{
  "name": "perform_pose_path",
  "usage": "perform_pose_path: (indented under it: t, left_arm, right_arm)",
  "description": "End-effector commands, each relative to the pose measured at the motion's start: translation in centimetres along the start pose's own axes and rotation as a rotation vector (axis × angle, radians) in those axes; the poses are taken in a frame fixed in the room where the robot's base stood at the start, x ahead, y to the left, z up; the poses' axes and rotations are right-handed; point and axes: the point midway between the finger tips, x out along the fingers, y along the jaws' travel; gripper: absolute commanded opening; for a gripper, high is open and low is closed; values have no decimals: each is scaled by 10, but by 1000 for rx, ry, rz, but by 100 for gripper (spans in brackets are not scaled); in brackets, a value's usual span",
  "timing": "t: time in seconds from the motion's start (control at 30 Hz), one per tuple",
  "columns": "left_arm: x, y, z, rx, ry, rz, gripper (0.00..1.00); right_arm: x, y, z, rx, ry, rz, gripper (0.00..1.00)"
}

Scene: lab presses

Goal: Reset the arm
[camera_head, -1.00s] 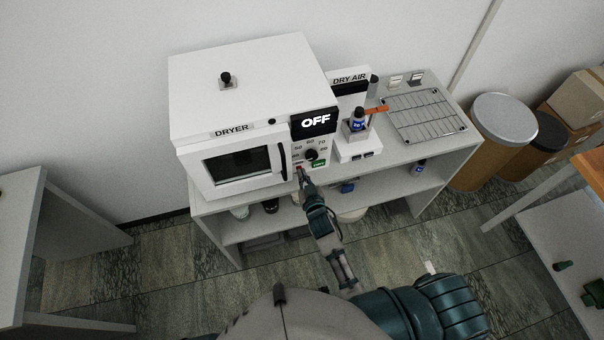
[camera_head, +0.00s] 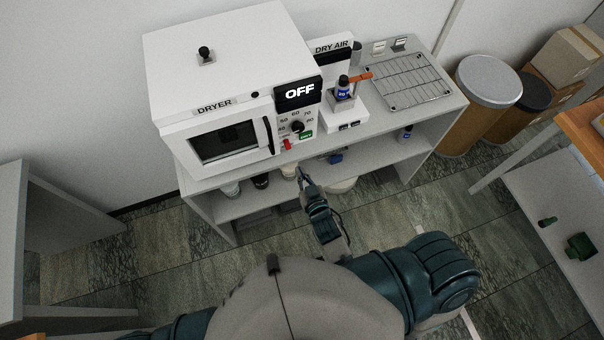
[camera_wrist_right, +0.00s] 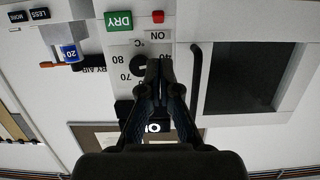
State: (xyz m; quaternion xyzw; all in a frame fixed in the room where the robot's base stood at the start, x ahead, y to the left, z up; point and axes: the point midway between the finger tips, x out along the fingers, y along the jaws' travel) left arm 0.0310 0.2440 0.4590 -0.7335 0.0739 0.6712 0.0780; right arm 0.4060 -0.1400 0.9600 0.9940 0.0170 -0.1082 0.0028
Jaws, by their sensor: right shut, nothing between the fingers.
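My right gripper (camera_head: 302,175) is shut and empty, in front of and below the dryer's control panel, apart from it. Its closed fingers also show in the right wrist view (camera_wrist_right: 160,75), in front of the panel, which appears upside down there. The white dryer (camera_head: 225,60) stands on the shelf unit, its door shut and its display (camera_head: 298,93) reading OFF. Its panel has a black dial (camera_head: 297,127), a green DRY button (camera_head: 305,136) and a red switch (camera_head: 287,144). My left gripper is out of view.
The grey shelf unit (camera_head: 395,165) also carries a DRY AIR unit with a small blue-labelled bottle (camera_head: 343,90) and a wire rack (camera_head: 408,82). Brown bins (camera_head: 480,105) stand to the right. A side table (camera_head: 565,240) is at the lower right. The floor before the shelf is clear.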

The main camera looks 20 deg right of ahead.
Motion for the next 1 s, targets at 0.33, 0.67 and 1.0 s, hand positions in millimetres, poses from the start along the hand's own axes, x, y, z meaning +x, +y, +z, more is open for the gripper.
perform_pose_path:
  t: [0.33,0.67,1.0]
  left_arm:
    - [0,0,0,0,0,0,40]
    - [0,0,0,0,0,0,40]
    - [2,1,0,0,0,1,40]
  right_arm:
    - [-7,0,0,0,1,0,0]
    - [-7,0,0,0,1,0,0]
    - [6,-20,143,-48,-249,-77,0]
